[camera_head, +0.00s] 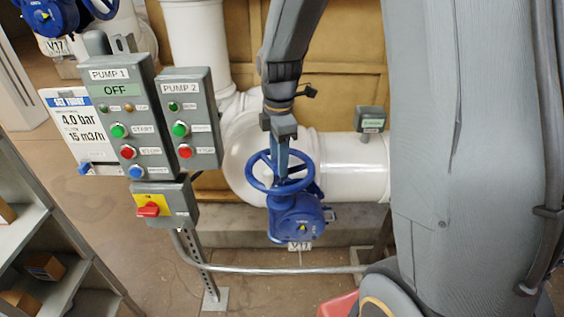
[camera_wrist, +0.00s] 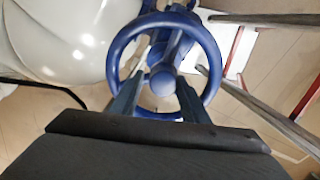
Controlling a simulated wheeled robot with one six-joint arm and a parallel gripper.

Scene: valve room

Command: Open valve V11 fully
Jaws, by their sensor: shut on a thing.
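A blue valve with a round blue handwheel (camera_head: 259,181) stands in front of the white pipe in the head view. A small white tag (camera_head: 299,246) hangs below its body; its text is too small to read surely. In the wrist view the handwheel (camera_wrist: 207,48) fills the middle, with the hub at its centre. My gripper (camera_head: 282,170) reaches down into the wheel from above and is shut on it. In the wrist view my gripper (camera_wrist: 160,84) has one finger on each side of the hub, inside the rim. The exact contact at the fingertips is partly hidden.
A control post with a PUMP 1 panel (camera_head: 122,120) reading OFF and a PUMP 2 panel (camera_head: 188,118) stands left of the valve. Another blue valve (camera_head: 58,15) is at top left. Shelves (camera_head: 40,245) line the left edge.

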